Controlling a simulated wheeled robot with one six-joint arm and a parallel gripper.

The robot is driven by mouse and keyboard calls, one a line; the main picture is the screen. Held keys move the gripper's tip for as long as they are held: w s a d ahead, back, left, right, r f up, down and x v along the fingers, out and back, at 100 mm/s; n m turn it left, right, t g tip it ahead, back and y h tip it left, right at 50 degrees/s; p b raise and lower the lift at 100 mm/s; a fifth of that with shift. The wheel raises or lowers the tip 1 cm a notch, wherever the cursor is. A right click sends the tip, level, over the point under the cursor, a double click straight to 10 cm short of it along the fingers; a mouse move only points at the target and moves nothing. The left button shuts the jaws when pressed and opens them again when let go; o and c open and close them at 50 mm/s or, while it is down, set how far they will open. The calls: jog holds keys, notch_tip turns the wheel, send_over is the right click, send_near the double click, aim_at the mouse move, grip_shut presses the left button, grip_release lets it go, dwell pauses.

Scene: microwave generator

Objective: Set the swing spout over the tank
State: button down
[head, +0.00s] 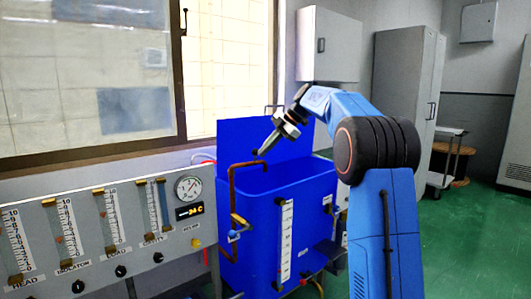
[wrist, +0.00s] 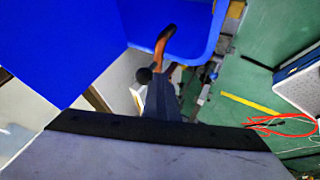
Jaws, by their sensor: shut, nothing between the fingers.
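The swing spout is a copper pipe (head: 232,182) that rises at the front left of the blue tank (head: 262,225) and bends over at the top. Its short top arm reaches right across the tank's rim. In the wrist view the spout (wrist: 160,47) shows against the tank's blue inside (wrist: 190,42). A small black knob (head: 256,153) stands on the spout's arm; it also shows in the wrist view (wrist: 143,75). My gripper (head: 262,151) is shut and empty, its tips right beside the knob. I cannot tell whether they touch it.
A grey gauge panel (head: 120,210) with several flow tubes and a dial stands left of the tank. A raised blue panel (head: 240,138) backs the tank. Red cables (wrist: 280,125) lie at the right in the wrist view. Green floor (head: 460,235) is open at right.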

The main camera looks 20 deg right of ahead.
jog(key=shift+w+d+n, duration=0.1)
jog(key=shift+w+n, duration=0.2)
jog(key=shift+w, duration=0.85)
jog(key=shift+w+r, duration=0.1)
jog(key=shift+r, duration=0.05)
